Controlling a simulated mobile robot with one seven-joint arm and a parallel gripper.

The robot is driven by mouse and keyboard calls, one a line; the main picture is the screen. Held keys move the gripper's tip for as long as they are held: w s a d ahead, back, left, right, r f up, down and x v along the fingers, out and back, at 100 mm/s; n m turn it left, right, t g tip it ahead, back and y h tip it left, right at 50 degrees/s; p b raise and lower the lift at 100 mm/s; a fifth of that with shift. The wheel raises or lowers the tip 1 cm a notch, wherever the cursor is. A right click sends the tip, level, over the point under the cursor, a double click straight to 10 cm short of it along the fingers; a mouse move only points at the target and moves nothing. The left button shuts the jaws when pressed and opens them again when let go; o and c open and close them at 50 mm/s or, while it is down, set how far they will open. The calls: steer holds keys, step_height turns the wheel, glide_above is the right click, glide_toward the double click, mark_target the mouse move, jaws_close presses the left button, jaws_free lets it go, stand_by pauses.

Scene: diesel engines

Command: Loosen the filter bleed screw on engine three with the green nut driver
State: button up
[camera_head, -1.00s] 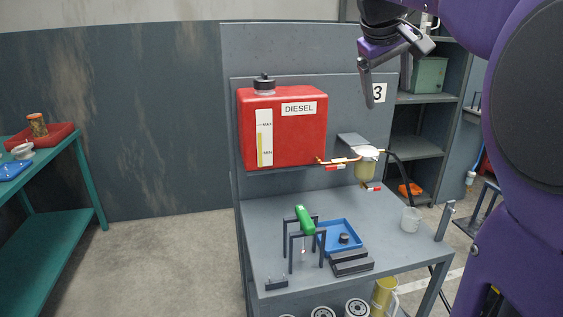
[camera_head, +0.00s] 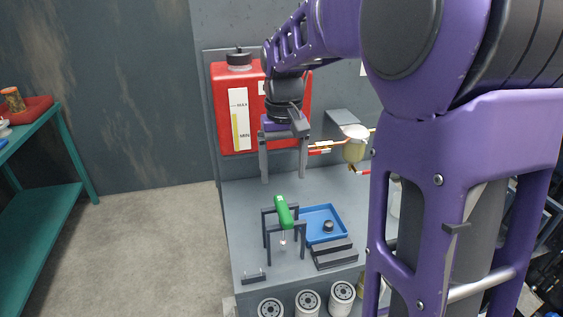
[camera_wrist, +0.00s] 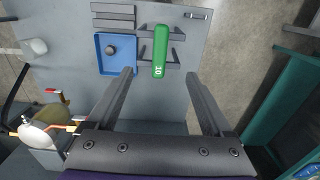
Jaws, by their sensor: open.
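The green nut driver (camera_head: 283,211) rests on a dark stand (camera_head: 268,232) on the grey bench, its shaft hanging down between the uprights. Its handle, marked 10, also shows in the wrist view (camera_wrist: 161,50), ahead of and between the fingers. My gripper (camera_head: 284,178) is open and empty above the bench, behind and above the driver, with fingers pointing down; it also shows in the wrist view (camera_wrist: 162,90). The filter (camera_head: 354,148) with a pale top hangs at the bench's back panel, right of my gripper; it also shows in the wrist view (camera_wrist: 42,134).
The red diesel tank (camera_head: 232,108) stands behind my gripper. A blue tray (camera_head: 338,216) holding a dark round part (camera_head: 328,226) sits right of the stand, with dark blocks (camera_head: 335,254) in front. Canister filters (camera_head: 307,301) stand below. A teal table (camera_head: 60,130) is at left.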

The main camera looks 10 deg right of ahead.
mark_target(283, 207)
steer(key=shift+f+b, duration=3.15)
steer(key=shift+f, duration=1.95)
jaws_close()
step_height(283, 207, up, 8)
steer(key=p, duration=0.7)
steer(key=shift+r, duration=0.15)
step_height(283, 207, up, 8)
